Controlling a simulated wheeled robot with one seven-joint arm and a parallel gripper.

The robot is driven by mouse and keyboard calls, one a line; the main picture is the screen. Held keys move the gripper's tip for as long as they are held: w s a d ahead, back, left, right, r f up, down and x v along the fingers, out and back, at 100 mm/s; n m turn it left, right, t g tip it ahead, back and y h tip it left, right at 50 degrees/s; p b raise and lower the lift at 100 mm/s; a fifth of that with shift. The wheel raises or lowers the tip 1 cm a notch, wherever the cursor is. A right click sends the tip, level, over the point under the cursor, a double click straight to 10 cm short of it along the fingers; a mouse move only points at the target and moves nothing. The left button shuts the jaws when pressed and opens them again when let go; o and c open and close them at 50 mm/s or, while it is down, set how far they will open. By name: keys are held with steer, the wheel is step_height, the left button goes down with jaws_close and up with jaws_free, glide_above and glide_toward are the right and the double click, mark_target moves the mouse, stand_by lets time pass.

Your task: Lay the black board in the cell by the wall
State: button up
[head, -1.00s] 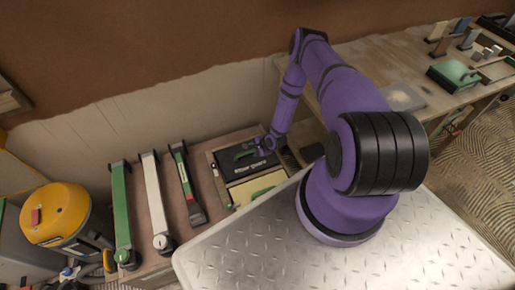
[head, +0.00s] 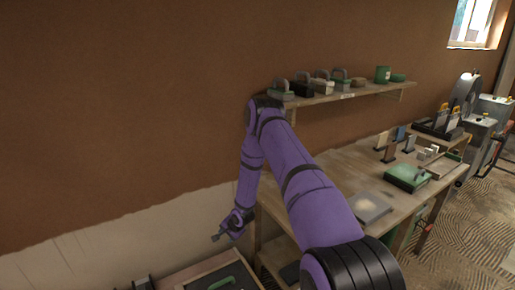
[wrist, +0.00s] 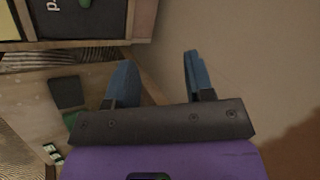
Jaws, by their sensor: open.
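The black board (wrist: 105,22), with pale lettering and a green handle (wrist: 85,3), shows at the top left of the wrist view, cut off by the frame edge. It appears to lie in the wooden tray's (wrist: 143,18) cell by the wall, next to a yellow piece (wrist: 8,29); whether it sits fully flat I cannot tell. In the head view only the tray's far part (head: 208,268) and the green handle show at the bottom edge. My gripper (head: 220,236) is open and empty, above the tray near the wall; its two blue fingers (wrist: 160,78) stand apart.
A wooden table (head: 340,180) to the right holds a grey plate (head: 369,208), a green-topped block (head: 407,177) and small tools. A wall shelf (head: 345,92) with several handled tools is above it. The plaster wall (head: 130,130) is close behind my gripper.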

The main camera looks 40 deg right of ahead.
step_height(320, 180, up, 35)
steer(key=a+n+h, duration=0.3)
steer(key=n, duration=0.3)
steer(key=s+a+r+n, duration=0.25)
steer(key=s+r, duration=0.25)
steer(key=r, duration=0.3)
steer(key=s+a+r+n, duration=0.1)
steer(key=s+a+r, duration=0.3)
steer(key=r, duration=0.5)
steer(key=s+a+r+n, duration=0.1)
steer(key=s+a+r, duration=0.1)
steer(key=s, duration=0.7)
steer(key=s+a+r+n+y, duration=0.1)
steer(key=s+r, duration=0.3)
steer(key=s, duration=0.5)
steer(key=s+a+r+n, duration=0.3)
steer(key=s+r, duration=0.1)
steer(key=s, duration=0.6)
steer(key=shift+a+g, duration=0.3)
